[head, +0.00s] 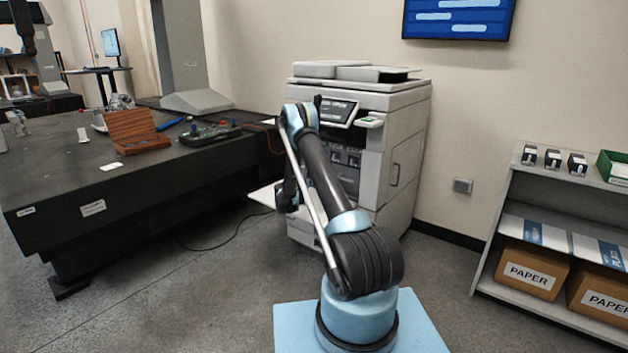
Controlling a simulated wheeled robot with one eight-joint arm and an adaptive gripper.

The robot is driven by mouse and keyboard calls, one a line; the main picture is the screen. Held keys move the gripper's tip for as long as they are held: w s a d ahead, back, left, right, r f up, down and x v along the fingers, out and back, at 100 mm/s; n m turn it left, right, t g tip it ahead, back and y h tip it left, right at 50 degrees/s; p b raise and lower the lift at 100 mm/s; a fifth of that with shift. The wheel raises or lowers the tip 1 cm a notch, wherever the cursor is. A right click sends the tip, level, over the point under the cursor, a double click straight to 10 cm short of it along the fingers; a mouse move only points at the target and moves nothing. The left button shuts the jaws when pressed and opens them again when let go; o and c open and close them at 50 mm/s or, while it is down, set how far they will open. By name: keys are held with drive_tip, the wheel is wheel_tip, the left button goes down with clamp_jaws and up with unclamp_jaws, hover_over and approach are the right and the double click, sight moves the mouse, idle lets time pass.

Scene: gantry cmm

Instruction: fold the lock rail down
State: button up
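I cannot clearly make out a lock rail. A large grey copier (405,150) stands against the back wall, with a small dark screen and a white panel with a green display on its front. My arm stands in front of the copier and hides much of its front. My gripper (287,198) is dark and hangs down at the copier's left front, partly behind my arm. Its fingers are too small and hidden to tell whether they are open or shut. A pale flat tray (264,196) sticks out near it at the copier's left side.
A grey shelf (507,215) with paper boxes (531,272) stands at the right. Floor is clear between the copier and shelf. A cable lies on the floor left of the copier.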

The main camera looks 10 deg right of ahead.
drive_tip(key=shift+a, duration=0.1)
drive_tip(key=v, duration=1.1)
drive_tip(key=shift+s+a, duration=0.2)
drive_tip(key=shift+s, duration=0.15)
